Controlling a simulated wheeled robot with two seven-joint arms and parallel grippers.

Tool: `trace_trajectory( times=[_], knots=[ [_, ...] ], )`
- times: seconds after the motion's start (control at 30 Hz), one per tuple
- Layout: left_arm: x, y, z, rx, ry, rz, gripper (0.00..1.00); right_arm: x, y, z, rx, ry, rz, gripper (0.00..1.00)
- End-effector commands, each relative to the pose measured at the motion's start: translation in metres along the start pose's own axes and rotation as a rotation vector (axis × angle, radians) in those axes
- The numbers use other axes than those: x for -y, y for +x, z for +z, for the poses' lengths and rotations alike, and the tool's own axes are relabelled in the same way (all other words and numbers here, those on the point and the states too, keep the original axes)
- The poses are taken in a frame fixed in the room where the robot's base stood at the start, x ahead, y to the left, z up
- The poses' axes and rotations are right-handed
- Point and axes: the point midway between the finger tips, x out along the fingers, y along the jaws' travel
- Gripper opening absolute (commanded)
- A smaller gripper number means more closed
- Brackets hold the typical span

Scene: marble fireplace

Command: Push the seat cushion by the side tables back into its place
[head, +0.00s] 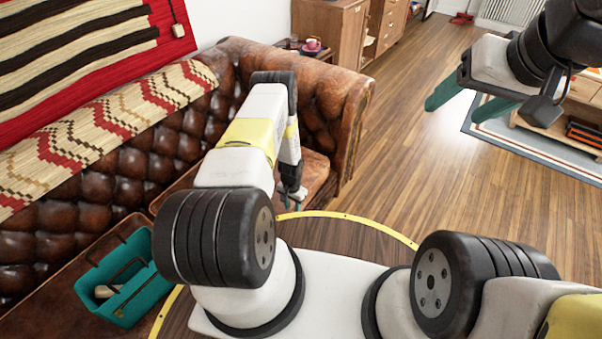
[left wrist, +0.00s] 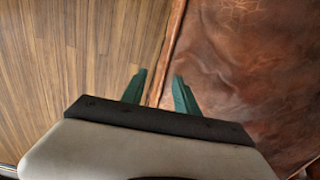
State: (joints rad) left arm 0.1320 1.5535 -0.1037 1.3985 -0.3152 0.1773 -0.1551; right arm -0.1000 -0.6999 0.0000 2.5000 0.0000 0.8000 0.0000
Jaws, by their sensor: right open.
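The brown leather seat cushion (head: 317,172) lies at the far end of the sofa, near the rolled armrest. My left arm hides much of it in the head view. Its worn leather fills the right of the left wrist view (left wrist: 235,60), with a straight edge beside the floor. My left gripper (head: 291,193) is at the cushion's front edge. Its teal fingers (left wrist: 158,92) are apart with nothing visibly held; I cannot tell whether they touch the cushion. My right gripper (head: 458,100) is open and empty, above the floor at the right.
The tufted leather sofa (head: 120,140) runs along the left wall. A teal tool tray (head: 128,290) sits on its near seat. A pink cup (head: 312,45) stands beyond the armrest, near wooden cabinets (head: 333,28). Wood floor (head: 420,160) is clear in the middle; a rug (head: 545,158) lies right.

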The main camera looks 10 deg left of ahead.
Motion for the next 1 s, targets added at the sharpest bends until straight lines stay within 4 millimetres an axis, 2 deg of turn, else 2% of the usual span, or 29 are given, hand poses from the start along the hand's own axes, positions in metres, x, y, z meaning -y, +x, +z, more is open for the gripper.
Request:
trace_trajectory(
  times=[0.13,0.47,0.67,1.0],
  knots=[
    [0.0,0.013,0.0,-0.001,0.0,0.0,0.36,0.0,0.0,0.0,0.0,0.0,0.0,0.65],
    [0.0,0.016,0.0,0.0,0.0,0.0,0.36,0.0,0.0,0.0,0.0,0.0,0.0,0.65],
    [0.0,0.016,0.0,0.0,0.0,0.0,0.01,0.0,0.0,0.0,0.0,0.0,0.0,0.65],
    [0.0,0.016,0.0,0.0,0.0,0.0,0.0,0.0,0.0,0.0,0.0,0.0,0.0,0.65]
  ],
)
